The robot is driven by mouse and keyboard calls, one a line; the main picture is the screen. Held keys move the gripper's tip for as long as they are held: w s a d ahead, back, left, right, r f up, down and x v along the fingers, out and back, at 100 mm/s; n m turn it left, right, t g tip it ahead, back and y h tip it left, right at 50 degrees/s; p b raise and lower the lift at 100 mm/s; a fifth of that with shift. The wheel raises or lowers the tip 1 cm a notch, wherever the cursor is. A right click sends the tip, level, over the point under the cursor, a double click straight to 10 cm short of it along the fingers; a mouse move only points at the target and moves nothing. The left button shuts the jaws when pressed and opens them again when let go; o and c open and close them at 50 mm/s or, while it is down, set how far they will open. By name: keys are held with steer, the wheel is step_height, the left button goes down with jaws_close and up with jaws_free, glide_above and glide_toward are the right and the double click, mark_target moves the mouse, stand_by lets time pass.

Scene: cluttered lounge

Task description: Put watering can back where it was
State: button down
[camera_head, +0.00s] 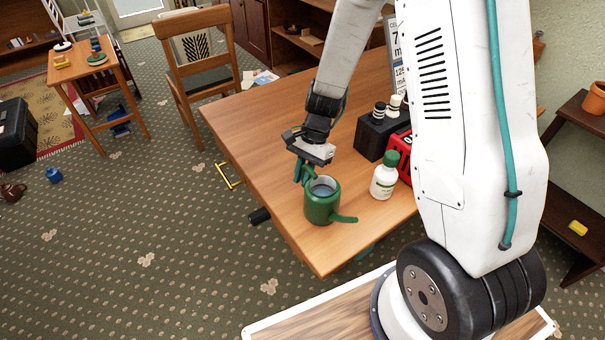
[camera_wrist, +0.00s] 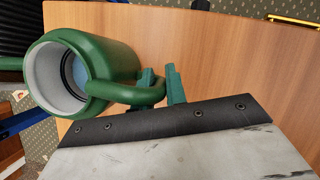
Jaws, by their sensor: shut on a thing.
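The green watering can (camera_head: 322,205) is upright at the near corner of the wooden table (camera_head: 262,135), with its spout toward the right. I cannot tell whether its base touches the table. My gripper (camera_head: 303,172) is above it and shut on its handle. In the wrist view the can (camera_wrist: 105,62) shows its pale open mouth, and its handle runs between the green fingertips of my gripper (camera_wrist: 162,88). The can's underside is hidden.
A white bottle with a green cap (camera_head: 384,178) stands close to the right of the can. Behind it are a black box (camera_head: 376,137) and a red object (camera_head: 400,155). A wooden chair (camera_head: 196,70) stands beyond the table. The table's left part is clear.

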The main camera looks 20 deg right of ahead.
steer(key=shift+f, duration=0.15)
steer(key=c, duration=1.4)
jaws_free()
steer(key=shift+c, duration=0.2)
steer(key=v, duration=1.2)
steer(key=s+a+r+n+t+h, duration=0.15)
steer(key=s+r+n, duration=0.45)
steer(key=s+r, duration=0.65)
steer(key=s+r+n+t+h, duration=0.1)
steer(key=s+r+n, duration=0.1)
steer(key=s, duration=0.4)
steer(key=s+d+r+n+t+h, duration=0.1)
steer(key=s+r+n, duration=0.2)
steer(key=s, duration=0.3)
steer(key=shift+s+d+r+n+h, duration=0.15)
steer(key=shift+d+r+n+h, duration=0.2)
steer(key=shift+n, duration=0.15)
